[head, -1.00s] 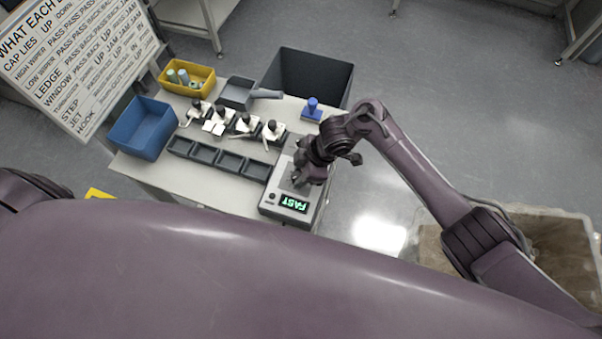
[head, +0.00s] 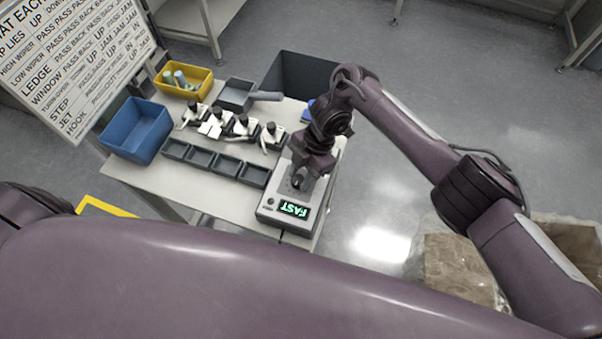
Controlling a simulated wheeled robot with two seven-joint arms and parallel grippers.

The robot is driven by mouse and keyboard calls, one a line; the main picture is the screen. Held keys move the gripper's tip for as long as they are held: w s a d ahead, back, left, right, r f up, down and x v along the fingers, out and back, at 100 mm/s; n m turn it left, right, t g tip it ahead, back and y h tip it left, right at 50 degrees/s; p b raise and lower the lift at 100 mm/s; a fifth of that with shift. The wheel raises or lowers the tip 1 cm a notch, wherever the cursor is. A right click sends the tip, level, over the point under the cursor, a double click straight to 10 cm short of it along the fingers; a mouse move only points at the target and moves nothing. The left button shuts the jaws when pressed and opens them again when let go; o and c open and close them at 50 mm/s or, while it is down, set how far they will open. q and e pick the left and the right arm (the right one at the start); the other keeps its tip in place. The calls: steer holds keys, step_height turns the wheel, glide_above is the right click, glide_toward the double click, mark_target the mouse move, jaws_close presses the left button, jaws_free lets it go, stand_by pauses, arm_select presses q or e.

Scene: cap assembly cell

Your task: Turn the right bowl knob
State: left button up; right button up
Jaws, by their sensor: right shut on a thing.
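A grey control box (head: 265,217) stands at the front right corner of the table. The direction the knob points cannot be seen. My left gripper is out of view; only part of my left arm shows at the left edge.
Several small dark trays (head: 214,162) stand in a row left of the box, with several white and black fixtures (head: 241,126) behind. A blue bin (head: 137,131), a yellow bin (head: 206,83) and a large dark bin (head: 290,70) stand around. A sign board (head: 75,70) is at left.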

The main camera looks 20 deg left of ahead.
stand_by(0.4)
steer(key=o, duration=1)
steer(key=p+v, duration=0.2)
steer(key=v, duration=0.4)
steer(key=shift+w+d+r, duration=0.1)
steer(key=shift+w+r, duration=0.1)
steer(key=shift+w+d+r, duration=0.1)
steer(key=shift+r, duration=0.35)
